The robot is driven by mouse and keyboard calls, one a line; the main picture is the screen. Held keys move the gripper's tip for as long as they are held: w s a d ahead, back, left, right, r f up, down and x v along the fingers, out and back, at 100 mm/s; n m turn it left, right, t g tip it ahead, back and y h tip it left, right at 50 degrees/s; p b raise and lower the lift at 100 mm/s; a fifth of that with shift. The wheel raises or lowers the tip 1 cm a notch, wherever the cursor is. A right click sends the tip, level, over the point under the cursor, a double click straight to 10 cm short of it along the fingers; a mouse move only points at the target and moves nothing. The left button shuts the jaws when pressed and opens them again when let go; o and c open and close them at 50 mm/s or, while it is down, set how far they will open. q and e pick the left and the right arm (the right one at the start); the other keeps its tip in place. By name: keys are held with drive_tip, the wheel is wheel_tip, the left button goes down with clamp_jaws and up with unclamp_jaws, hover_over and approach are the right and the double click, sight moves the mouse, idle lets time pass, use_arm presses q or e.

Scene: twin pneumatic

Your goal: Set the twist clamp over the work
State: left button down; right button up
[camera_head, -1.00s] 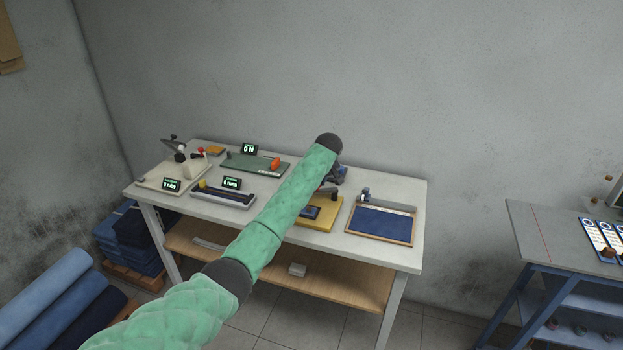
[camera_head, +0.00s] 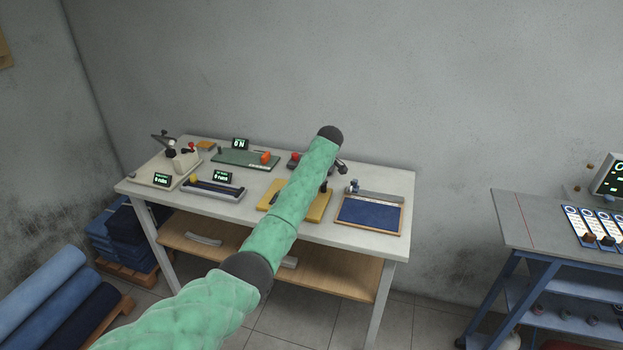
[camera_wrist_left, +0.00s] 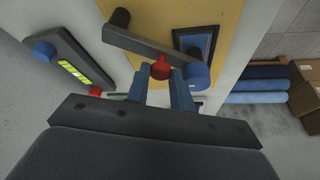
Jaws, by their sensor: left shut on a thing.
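The twist clamp is a dark swing arm (camera_wrist_left: 145,45) on a black post (camera_wrist_left: 120,17), with a red ball knob (camera_wrist_left: 160,70) and a blue round pad (camera_wrist_left: 195,75) at its end. It stands on a yellow base (camera_wrist_left: 165,12), which also shows in the head view (camera_head: 318,208). The work, a dark blue framed piece (camera_wrist_left: 195,38), lies on the base; in the wrist view the pad appears beside it. My left gripper (camera_wrist_left: 161,72) is shut on the red knob between its blue fingers. In the head view my green arm hides most of the clamp and work.
A blue mat in a wooden frame (camera_head: 368,214) lies right of the yellow base. A black slide unit (camera_head: 213,190), a green board (camera_head: 245,159) and a lever device (camera_head: 184,159) stand to the left. A dark bar with a yellow-green display (camera_wrist_left: 75,68) lies beside the base.

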drive_tip(key=shift+a, duration=0.15)
use_arm(q)
drive_tip(key=c, duration=1.5)
unclamp_jaws()
